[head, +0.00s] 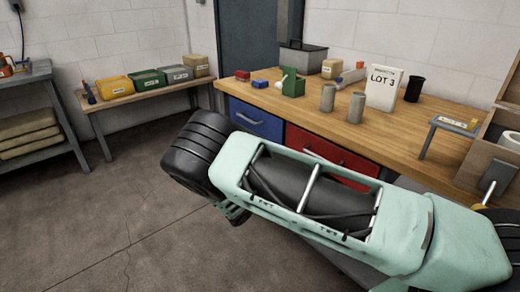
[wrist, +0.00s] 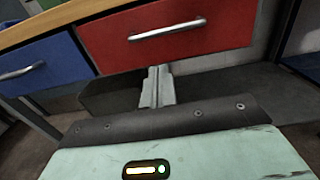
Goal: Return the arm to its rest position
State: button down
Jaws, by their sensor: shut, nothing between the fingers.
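My gripper (wrist: 158,72) shows in the wrist view as two grey fingers pressed together, with nothing between them. It points toward the red drawer (wrist: 190,45) in the workbench front, below the drawer's metal handle in the picture. I cannot tell how far the fingertips are from the drawer. In the head view my mint-green arm (head: 300,195) stretches across the lower right, in front of the bench. The gripper itself cannot be made out there.
The wooden workbench (head: 310,112) has a blue drawer (head: 257,120) and the red drawer. On it stand grey cans, a LOT 3 board (head: 384,88) and a black cup (head: 414,89). A low table (head: 150,95) with bins is at the back left. The left floor is clear.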

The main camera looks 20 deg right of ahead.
jog(key=s+a+r+m+g+y+p, duration=0.2)
jog(key=s+a+r+m+y, duration=0.2)
jog(key=s, duration=0.7)
jog(key=s+a+r+m+g+y+p, duration=0.1)
jog(key=s+a+r+m+y+p, duration=0.2)
jog(key=r, duration=1)
jog(key=s+a+r+m+g+y+p, duration=0.2)
jog(key=s+a+r+m+y, duration=0.5)
jog(key=s, duration=1.2)
jog(key=a+r+y, duration=0.1)
jog(key=a+y, duration=0.2)
jog(key=a, duration=0.3)
jog(key=shift+s+a+r+g+y, duration=0.3)
jog(key=shift+s+a+y, duration=0.05)
jog(key=shift+a+y, duration=0.05)
